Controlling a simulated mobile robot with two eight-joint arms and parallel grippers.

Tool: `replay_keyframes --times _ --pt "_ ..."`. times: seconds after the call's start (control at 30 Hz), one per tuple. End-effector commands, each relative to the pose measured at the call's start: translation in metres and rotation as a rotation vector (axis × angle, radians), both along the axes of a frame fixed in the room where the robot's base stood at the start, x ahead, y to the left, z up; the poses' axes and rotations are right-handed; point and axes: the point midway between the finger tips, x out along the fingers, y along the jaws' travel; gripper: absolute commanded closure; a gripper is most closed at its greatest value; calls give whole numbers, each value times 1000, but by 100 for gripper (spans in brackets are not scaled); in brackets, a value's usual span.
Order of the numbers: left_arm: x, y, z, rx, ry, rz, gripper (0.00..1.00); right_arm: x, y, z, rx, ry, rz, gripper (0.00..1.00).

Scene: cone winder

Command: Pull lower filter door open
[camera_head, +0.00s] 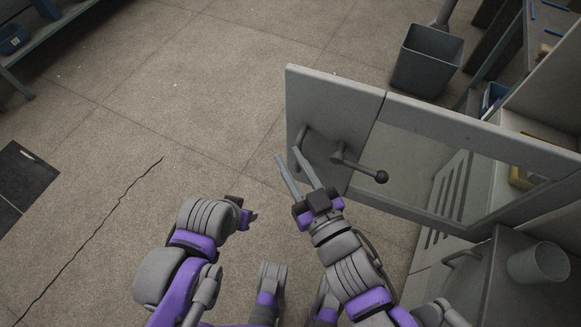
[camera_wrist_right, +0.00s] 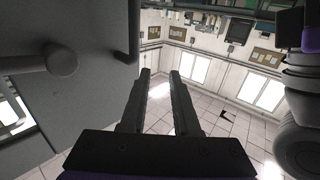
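A grey door panel (camera_head: 335,95) stands out from the machine in the head view, beside a framed window section (camera_head: 425,150). The panel carries a bar handle (camera_head: 303,145) and a lever with a black ball knob (camera_head: 381,177). My right gripper (camera_head: 287,152) is open and empty, its fingertips close to the bar handle; contact cannot be told. In the right wrist view the bar handle (camera_wrist_right: 128,38) and a rounded knob (camera_wrist_right: 62,60) lie left of the fingers, with nothing between them. My left gripper (camera_head: 248,216) is at lower centre; its fingers are too small to judge.
A lower handle (camera_head: 462,257) and a grey cup (camera_head: 538,262) are at the lower right. A grey bin (camera_head: 427,60) stands behind the door.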

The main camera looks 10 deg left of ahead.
Motion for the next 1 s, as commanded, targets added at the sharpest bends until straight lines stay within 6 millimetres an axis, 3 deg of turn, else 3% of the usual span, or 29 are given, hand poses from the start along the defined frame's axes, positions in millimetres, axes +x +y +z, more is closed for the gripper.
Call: replay_keyframes --times 0.03,0.1,0.27,0.87,1.0 --pt "-1 0 12 0 -4 0 53 -1 0 15 -1 -2 0 70" --pt "-1 0 20 0 -7 0 53 -1 0 25 1 -1 0 70" --pt "-1 0 29 0 -10 0 53 0 0 39 0 -1 1 70" --pt "-1 0 30 0 -10 0 53 0 0 40 1 1 1 70" --pt "-2 0 37 0 -13 0 53 3 -5 45 -3 13 -20 70"
